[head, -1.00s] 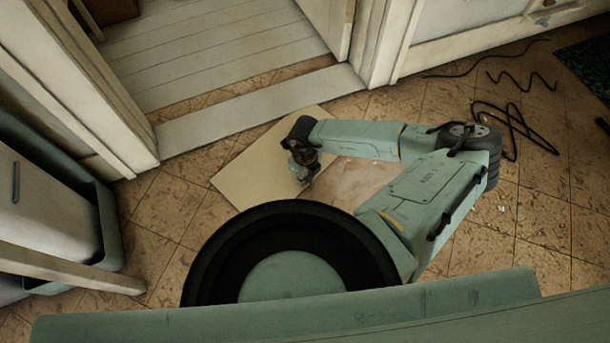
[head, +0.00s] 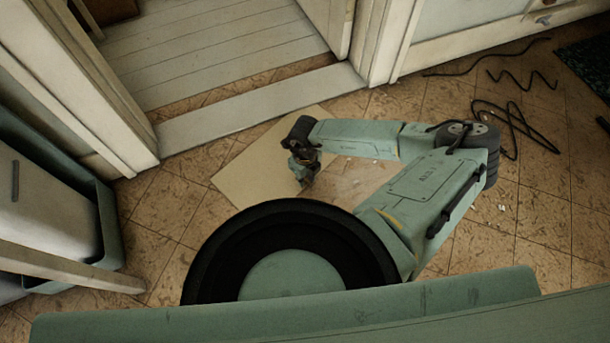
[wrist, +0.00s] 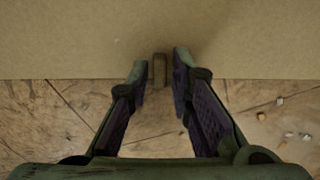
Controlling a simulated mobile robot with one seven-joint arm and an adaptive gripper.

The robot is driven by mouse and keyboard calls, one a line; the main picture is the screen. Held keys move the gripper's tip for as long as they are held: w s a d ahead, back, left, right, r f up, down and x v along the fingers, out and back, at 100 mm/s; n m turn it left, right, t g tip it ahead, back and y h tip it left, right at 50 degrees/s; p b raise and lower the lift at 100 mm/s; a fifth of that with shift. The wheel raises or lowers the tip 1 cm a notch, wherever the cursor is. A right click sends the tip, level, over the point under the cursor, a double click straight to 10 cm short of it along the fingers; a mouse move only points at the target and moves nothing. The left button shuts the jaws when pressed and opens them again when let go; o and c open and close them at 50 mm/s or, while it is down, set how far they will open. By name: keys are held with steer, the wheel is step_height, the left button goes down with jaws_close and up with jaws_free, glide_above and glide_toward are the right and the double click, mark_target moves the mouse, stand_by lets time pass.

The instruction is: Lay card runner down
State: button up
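The card runner (head: 245,175) is a flat beige sheet on the tiled floor, just in front of the doorway sill. My arm crosses over it and hides part of it. In the wrist view the card (wrist: 70,40) fills the upper half, with its straight near edge across the picture. A small brown tab (wrist: 160,68) stands at that edge. My gripper (wrist: 161,72) is open, with one fingertip on each side of the tab and a small gap on both sides. In the head view my gripper (head: 304,178) is low over the card's right part.
The white door sill (head: 260,108) and door frame (head: 105,80) lie beyond the card. A green bin (head: 110,225) stands at the left. Black cables (head: 515,125) lie on the floor at the right. Small pale crumbs (wrist: 280,101) lie beside the card.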

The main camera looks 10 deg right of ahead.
steer(key=shift+o, duration=1.3)
step_height(320, 180, up, 12)
